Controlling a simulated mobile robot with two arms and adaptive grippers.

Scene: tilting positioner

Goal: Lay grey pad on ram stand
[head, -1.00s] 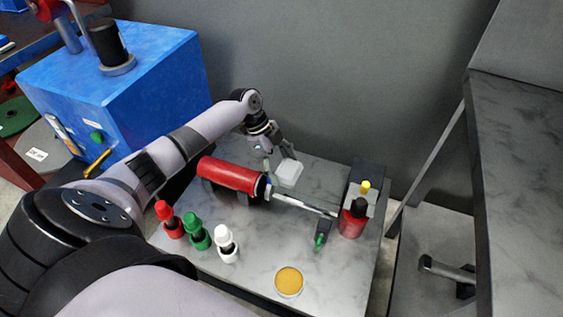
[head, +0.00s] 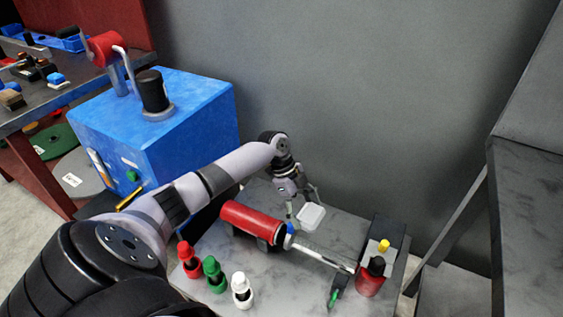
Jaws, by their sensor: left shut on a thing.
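The grey pad (head: 311,217), a pale rounded square, is held at the tips of my left gripper (head: 303,205) over the back part of the grey marbled table. The gripper is shut on its edge. The pad is behind and slightly right of the red ram cylinder (head: 252,222), which lies on a dark cradle (head: 268,247), perhaps the ram stand. A silver rod (head: 322,257) extends right from the cylinder. I cannot tell how high the pad is above the table. My right gripper is out of view.
Red (head: 187,260), green (head: 214,275) and white (head: 242,290) bottles stand at the front left. A red bottle (head: 371,277) and a dark block (head: 387,235) stand at the right. A blue box (head: 150,135) stands behind my arm. The table's middle front is clear.

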